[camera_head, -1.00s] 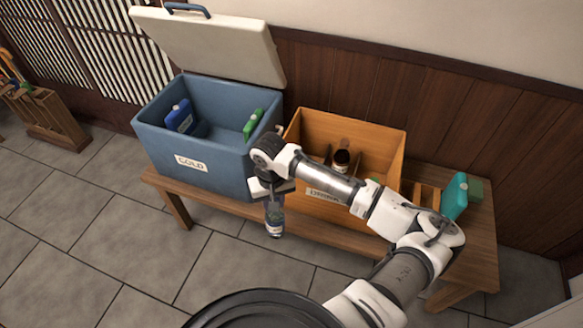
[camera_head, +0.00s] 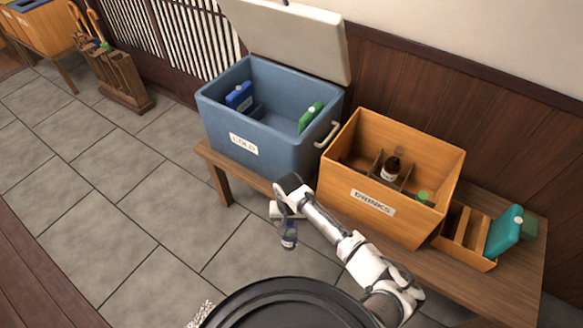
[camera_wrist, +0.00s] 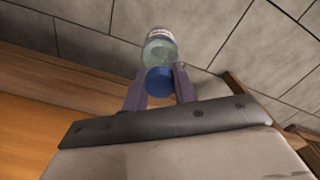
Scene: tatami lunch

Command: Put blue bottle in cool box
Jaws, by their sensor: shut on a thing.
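The blue-capped bottle (camera_head: 288,235) hangs upright below my gripper (camera_head: 284,212), in front of the bench and above the tiled floor. In the wrist view my gripper (camera_wrist: 160,88) is shut on the bottle (camera_wrist: 160,48) at its blue cap. The blue cool box (camera_head: 262,165), labelled COLD, stands open on the bench, up and to the left of my gripper. Its lid (camera_head: 290,35) is raised. Inside it are a blue pack (camera_head: 239,97) at the left and a green pack (camera_head: 311,116) at the right.
An orange DRINKS crate (camera_head: 345,200) with a dark bottle (camera_head: 390,168) and a green-capped item (camera_head: 423,197) stands right of the cool box on the wooden bench (camera_head: 480,285). A teal pack (camera_head: 504,231) stands in a small rack at the right. The floor (camera_head: 140,200) at the left is clear.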

